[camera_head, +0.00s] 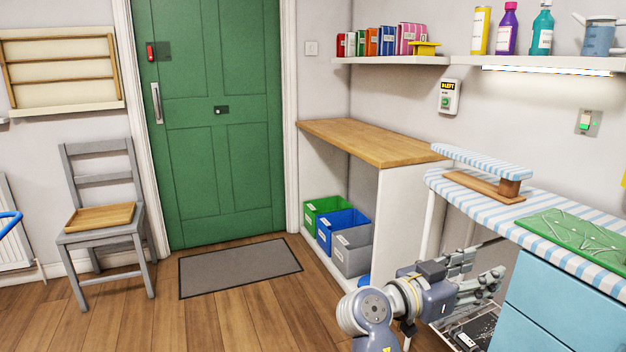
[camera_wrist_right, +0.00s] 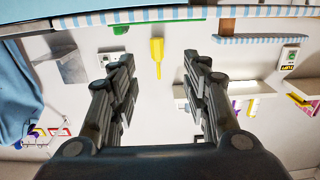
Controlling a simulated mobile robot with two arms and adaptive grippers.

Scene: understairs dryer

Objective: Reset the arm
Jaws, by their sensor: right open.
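My right gripper (camera_head: 482,275) is at the lower right of the head view, low beside the ironing board (camera_head: 515,197) and left of the blue drawers (camera_head: 548,318). In the right wrist view my right gripper (camera_wrist_right: 157,65) has its two dark fingers wide apart, with nothing held between them. That view looks upside down. A yellow object (camera_wrist_right: 157,52) shows beyond the fingers, against the pale wall. My left gripper is not in view.
The striped board holds a green mat (camera_head: 575,238) and a small sleeve board (camera_head: 482,161). Left of my arm stands a wooden-topped counter (camera_head: 375,143) with bins (camera_head: 345,228) beneath. A chair (camera_head: 103,213) stands left of the green door (camera_head: 208,120). Open floor lies between.

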